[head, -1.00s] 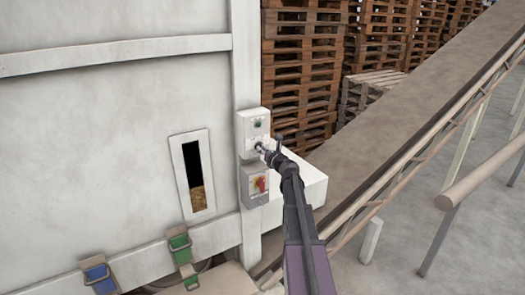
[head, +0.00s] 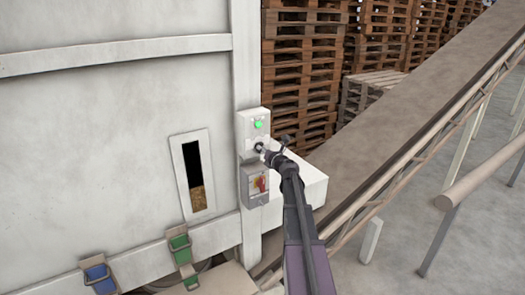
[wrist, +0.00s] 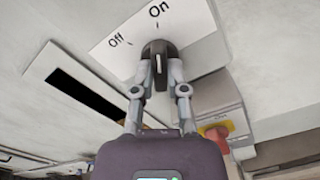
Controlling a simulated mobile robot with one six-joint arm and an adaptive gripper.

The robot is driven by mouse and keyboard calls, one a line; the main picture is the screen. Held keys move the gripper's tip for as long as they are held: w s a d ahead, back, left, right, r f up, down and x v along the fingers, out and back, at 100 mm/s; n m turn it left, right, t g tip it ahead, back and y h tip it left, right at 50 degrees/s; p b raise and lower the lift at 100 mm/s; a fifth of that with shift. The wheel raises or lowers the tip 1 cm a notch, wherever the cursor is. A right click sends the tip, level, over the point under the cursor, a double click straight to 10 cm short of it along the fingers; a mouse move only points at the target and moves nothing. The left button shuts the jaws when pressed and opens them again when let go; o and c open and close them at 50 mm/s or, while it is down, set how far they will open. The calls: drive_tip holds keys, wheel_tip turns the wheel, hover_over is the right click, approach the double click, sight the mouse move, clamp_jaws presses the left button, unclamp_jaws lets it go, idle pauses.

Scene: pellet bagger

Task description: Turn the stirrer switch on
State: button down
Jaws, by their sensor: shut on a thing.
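The stirrer switch is a dark round knob (wrist: 158,50) on a white plate (wrist: 115,24) marked Off and On. In the wrist view its pale pointer line points up toward the On mark. My gripper (wrist: 160,72) is shut on the knob, one finger on each side. In the head view my gripper (head: 264,151) meets the switch box (head: 246,122) on the post and hides most of the knob. A green lamp (head: 258,125) above the knob is brightly lit.
A lower box with a red handle (head: 262,184) sits just under the switch box. A slot window (head: 196,198) with pellets is to the left. A sloping conveyor (head: 400,125) and pallet stacks (head: 300,75) are to the right and behind.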

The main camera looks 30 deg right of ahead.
drive_tip(key=c, duration=0.7)
unclamp_jaws()
drive_tip(key=shift+o, duration=0.2)
drive_tip(key=shift+s, duration=0.1)
drive_tip(key=s, duration=1.1)
drive_tip(key=shift+s, duration=0.4)
